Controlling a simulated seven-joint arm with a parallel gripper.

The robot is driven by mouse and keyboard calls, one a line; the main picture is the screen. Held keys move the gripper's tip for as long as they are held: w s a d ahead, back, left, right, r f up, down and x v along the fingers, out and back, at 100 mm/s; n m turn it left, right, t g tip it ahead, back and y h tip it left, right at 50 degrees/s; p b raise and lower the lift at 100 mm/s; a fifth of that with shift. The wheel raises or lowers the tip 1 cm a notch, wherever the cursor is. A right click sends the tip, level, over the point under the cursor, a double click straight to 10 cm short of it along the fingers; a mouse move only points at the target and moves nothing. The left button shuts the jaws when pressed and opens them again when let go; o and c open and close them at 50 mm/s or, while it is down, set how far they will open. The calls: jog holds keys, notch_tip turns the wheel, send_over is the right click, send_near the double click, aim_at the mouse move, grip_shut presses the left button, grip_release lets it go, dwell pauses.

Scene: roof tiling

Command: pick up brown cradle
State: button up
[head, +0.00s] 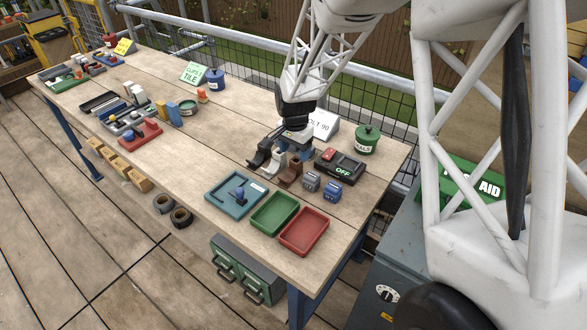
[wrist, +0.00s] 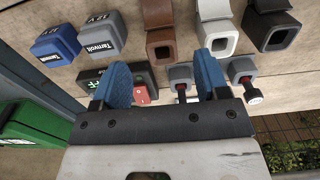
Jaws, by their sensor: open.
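The brown cradle (head: 290,173) stands on the bench at the end of a row, beside a white cradle (head: 275,163) and a dark grey one (head: 260,152). In the wrist view the brown cradle (wrist: 158,35) lies just beyond my fingertips, roughly centred between them, with its square opening facing my side. My gripper (head: 295,148) is above the bench behind the row. Its two blue fingers, spread wide, show in the wrist view (wrist: 163,75); nothing is held between them. I cannot tell the exact height gap.
The switch box (head: 341,164) with a red switch stands close by. Two Tarnvolt batteries (head: 322,187) stand beside the brown cradle. Small grey pieces with red parts (wrist: 242,72) are near my right finger. Blue, green (head: 274,212) and red trays lie at the front edge.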

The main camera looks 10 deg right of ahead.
aim_at(294, 174)
jog(key=shift+f, duration=1.3)
jog(key=shift+f, duration=2.6)
jog(key=c, duration=1)
jog(key=shift+c, duration=0.2)
jog(key=shift+r, duration=5)
